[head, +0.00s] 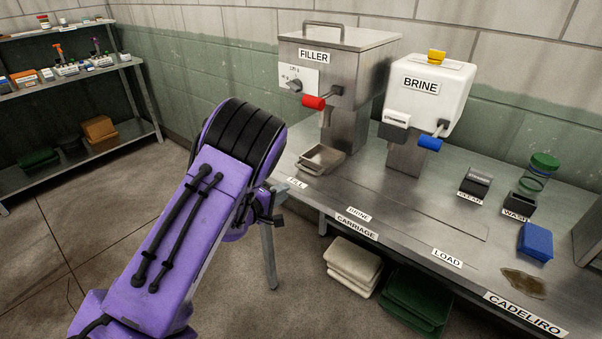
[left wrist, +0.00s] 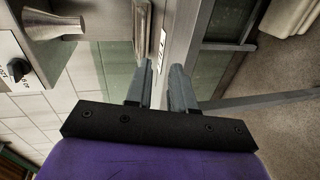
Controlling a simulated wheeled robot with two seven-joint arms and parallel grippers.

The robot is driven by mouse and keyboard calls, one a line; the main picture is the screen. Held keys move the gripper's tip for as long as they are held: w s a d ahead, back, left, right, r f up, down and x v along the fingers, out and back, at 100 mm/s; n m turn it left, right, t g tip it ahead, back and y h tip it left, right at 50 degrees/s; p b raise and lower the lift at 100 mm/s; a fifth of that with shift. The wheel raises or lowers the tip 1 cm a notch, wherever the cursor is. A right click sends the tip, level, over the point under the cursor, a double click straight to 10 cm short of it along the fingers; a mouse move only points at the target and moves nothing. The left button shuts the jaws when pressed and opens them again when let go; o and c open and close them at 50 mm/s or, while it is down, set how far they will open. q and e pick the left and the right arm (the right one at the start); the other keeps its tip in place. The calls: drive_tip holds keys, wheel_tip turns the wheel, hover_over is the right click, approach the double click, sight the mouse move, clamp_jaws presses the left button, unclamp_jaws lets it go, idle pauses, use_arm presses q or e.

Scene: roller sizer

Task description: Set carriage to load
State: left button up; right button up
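The carriage, a small metal tray (head: 322,158), sits at the FILL label (head: 297,183) under the filler, at the left end of a flat track (head: 420,213). The LOAD label (head: 447,258) is at the track's right end, with BRINE between. My left gripper (left wrist: 161,68) is open, with an empty gap between its grey fingers in the left wrist view. In the head view it is mostly hidden behind my purple arm, near the table's left edge, left of and apart from the tray. My right gripper is not in view.
The filler (head: 340,60) with a red handle and the white brine unit (head: 430,95) with a blue handle stand behind the track. A blue sponge (head: 535,242), dark holders and a brown wet patch (head: 523,283) are at right. The track toward LOAD is clear.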

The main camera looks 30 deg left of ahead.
sight(303, 180)
use_arm(q)
drive_tip(key=shift+h, duration=0.3)
drive_tip(key=w+p, duration=0.1)
drive_tip(key=w, duration=0.4)
drive_tip(key=w+p, duration=0.1)
drive_tip(key=w, duration=0.5)
drive_tip(key=shift+w+d+r, duration=0.15)
drive_tip(key=shift+d+r, duration=0.05)
drive_tip(key=shift+n, duration=0.3)
clamp_jaws()
